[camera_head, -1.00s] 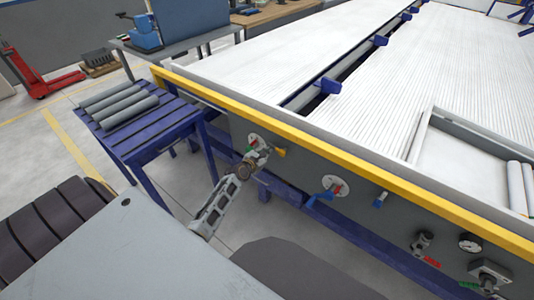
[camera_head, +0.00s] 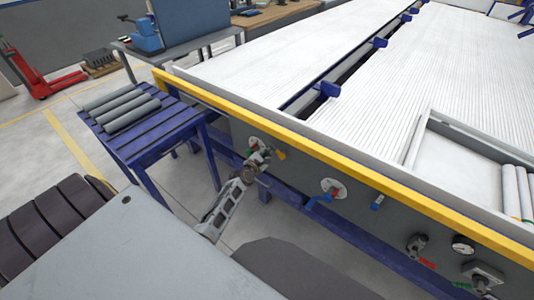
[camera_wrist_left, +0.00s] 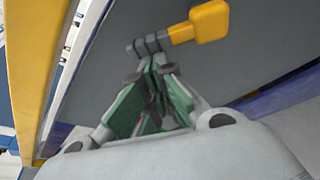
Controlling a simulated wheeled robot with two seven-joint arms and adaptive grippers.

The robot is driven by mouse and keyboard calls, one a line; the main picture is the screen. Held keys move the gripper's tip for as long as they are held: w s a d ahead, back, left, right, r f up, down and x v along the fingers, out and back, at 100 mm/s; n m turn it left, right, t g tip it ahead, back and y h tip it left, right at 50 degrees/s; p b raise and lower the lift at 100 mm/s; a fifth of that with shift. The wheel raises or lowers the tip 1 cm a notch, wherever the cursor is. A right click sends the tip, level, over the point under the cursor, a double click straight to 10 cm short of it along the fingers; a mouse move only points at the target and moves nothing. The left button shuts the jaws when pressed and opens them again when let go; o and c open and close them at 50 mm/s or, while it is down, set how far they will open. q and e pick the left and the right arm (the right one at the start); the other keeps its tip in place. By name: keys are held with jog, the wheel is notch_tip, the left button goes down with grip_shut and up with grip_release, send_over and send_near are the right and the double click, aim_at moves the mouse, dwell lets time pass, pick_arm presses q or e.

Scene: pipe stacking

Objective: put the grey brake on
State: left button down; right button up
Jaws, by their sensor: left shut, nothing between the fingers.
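My left gripper (camera_head: 259,153) is at the left part of the machine's grey front panel, in front of a red-and-white round plate. In the left wrist view its green-padded fingers (camera_wrist_left: 152,65) are shut, with nothing held. Their tips are at or very near the ribbed grey stem of a lever with a yellow handle (camera_wrist_left: 208,22). Contact is unclear. The yellow handle (camera_head: 280,154) shows just right of the gripper in the head view. I cannot tell which control is the grey brake. My right gripper is not in view.
A lever with a blue handle (camera_head: 320,199), a small blue knob (camera_head: 377,202), a valve with a red handle (camera_head: 418,247) and a gauge (camera_head: 463,245) lie further right. A yellow rail (camera_head: 330,157) runs above the panel. A blue table (camera_head: 150,140) with grey pipes stands left.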

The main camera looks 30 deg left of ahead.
aim_at(272, 146)
pick_arm(q)
jog(key=r+m, duration=0.1)
jog(key=d+r+m+t+y+p, duration=0.1)
jog(key=m, duration=0.1)
jog(key=r+m+y+p, duration=0.1)
jog(key=m, duration=0.1)
jog(key=shift+d+r, duration=0.3)
jog(key=shift+r, duration=0.05)
jog(key=m, duration=0.1)
jog(key=d+r+m+t, duration=0.1)
jog(key=m+y, duration=0.1)
jog(key=shift+s+d+r+m, duration=0.15)
jog(key=shift+d+m, duration=0.1)
jog(key=shift+m, duration=0.05)
jog(key=shift+d+r+m+t, duration=0.1)
jog(key=shift+d+m+t, duration=0.2)
jog(key=shift+m, duration=0.3)
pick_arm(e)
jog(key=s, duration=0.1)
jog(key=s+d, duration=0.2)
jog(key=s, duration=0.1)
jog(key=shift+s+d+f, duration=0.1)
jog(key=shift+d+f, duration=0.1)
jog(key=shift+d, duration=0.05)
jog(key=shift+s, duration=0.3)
pick_arm(q)
jog(key=shift+a, duration=0.2)
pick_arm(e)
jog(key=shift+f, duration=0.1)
